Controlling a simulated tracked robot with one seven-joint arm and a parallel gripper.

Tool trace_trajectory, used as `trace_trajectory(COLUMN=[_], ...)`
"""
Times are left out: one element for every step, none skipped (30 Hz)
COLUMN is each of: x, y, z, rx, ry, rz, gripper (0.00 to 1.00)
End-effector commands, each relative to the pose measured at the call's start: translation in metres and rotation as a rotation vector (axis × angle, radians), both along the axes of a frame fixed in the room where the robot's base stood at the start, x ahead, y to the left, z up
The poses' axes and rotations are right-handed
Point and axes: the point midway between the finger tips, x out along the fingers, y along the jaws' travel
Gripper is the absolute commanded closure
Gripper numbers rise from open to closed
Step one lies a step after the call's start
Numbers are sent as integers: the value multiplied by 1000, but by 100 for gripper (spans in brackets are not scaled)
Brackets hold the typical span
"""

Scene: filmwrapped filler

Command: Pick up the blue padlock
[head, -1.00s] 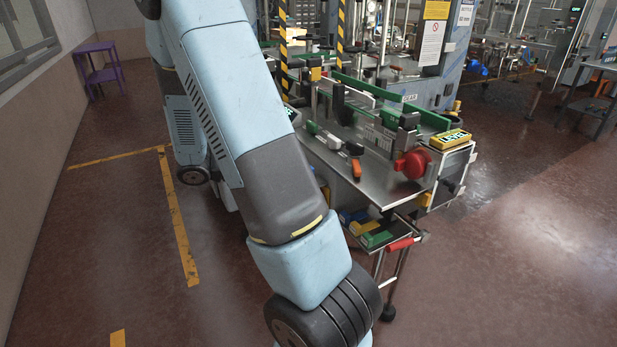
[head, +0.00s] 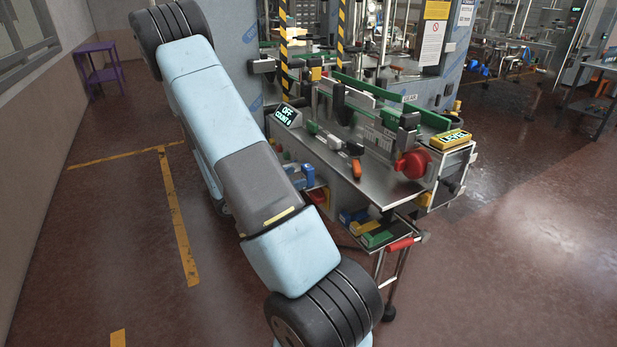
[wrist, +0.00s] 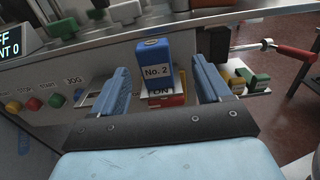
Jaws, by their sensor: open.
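A blue padlock (wrist: 155,68) labelled No. 2 shows in the middle of the wrist view, upright in front of a red and yellow switch (wrist: 166,94). My gripper (wrist: 160,68) is open, with one blue finger to the left and one to the right of the padlock. Gaps show on both sides. I cannot tell whether the fingertips reach past its front face. How the padlock is held up is hidden. In the head view my arm covers most of this spot; part of the switch (head: 318,195) shows beside it.
A small tray (wrist: 262,92) with yellow and green pieces is right of the right finger; in the head view several coloured pieces (head: 378,238) sit there. Buttons (wrist: 34,104) line the panel at left. The steel table (head: 385,188) overhangs above. A red-handled bar (head: 400,244) sticks out at right.

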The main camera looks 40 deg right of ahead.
Motion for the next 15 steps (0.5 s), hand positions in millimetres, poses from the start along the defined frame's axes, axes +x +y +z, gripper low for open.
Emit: trace_trajectory(x=[-2, -3, -4, -5, -5, -6, -6, -6, -7, -7, -7, -7, -7, -7, -7], y=[-8, -12, -17, -19, -22, -24, -25, -26, -28, -30, -32, -35, -39, -43, -49], z=[0, 0, 0, 0, 0, 0, 0, 0, 0, 1, 1, 2, 3, 4, 5], rx=[-1, -1, 0, 0, 0, 0, 0, 1, 1, 1, 1, 1, 1, 0, 1], ry=[0, 0, 0, 0, 0, 0, 0, 0, 0, 0, -1, -1, -1, -2, -2], rz=[-2, -2, -3, -3, -2, -1, -1, -1, -1, -2, -2, -3, -3, -3, -4], gripper=[23, 23, 23, 23, 23, 23, 23, 23, 23, 23, 23, 23, 23, 23, 23])
